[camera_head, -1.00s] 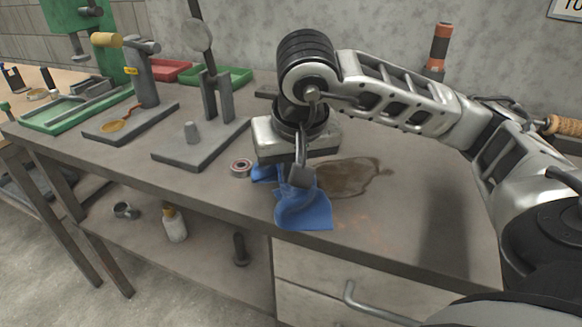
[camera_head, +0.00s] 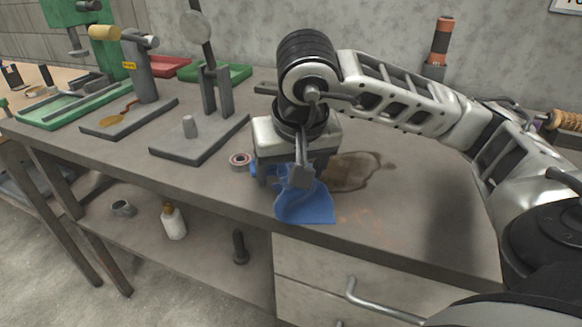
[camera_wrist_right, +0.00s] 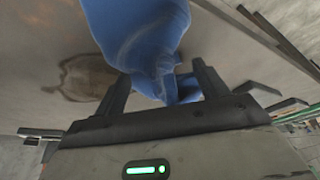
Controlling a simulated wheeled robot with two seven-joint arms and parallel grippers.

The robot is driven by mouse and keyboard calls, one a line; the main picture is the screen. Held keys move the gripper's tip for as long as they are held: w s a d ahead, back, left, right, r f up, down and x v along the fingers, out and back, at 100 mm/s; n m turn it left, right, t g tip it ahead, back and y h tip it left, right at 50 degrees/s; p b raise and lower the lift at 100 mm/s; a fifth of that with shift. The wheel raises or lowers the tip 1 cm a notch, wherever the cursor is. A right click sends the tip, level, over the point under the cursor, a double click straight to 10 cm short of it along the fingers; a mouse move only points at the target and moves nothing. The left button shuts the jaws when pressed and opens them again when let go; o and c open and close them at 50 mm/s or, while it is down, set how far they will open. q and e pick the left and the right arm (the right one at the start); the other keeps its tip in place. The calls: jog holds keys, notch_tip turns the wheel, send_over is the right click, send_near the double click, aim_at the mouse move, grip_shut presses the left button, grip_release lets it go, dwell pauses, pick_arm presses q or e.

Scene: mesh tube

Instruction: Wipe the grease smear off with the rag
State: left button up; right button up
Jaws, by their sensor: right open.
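The blue rag (camera_head: 308,206) lies crumpled on the workbench near its front edge. It also shows in the right wrist view (camera_wrist_right: 140,35), with a bunched part between the finger tips. The grease smear (camera_head: 358,171) is a brown stain on the bench top just right of the rag; the right wrist view shows it too (camera_wrist_right: 85,77). My right gripper (camera_head: 300,180) points down over the rag's rear part. Its two fingers (camera_wrist_right: 160,85) are apart, one on each side of the bunched cloth. Whether they touch the cloth cannot be told. My left gripper is out of view.
A small bearing ring (camera_head: 240,161) lies left of the rag. A grey press stand (camera_head: 198,137) and a tool on a plate (camera_head: 130,117) stand further left. Red and green trays are behind. The bench's front right is clear. A drawer handle (camera_head: 380,300) juts out below.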

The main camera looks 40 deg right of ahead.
jog(key=shift+f, duration=0.35)
grip_shut()
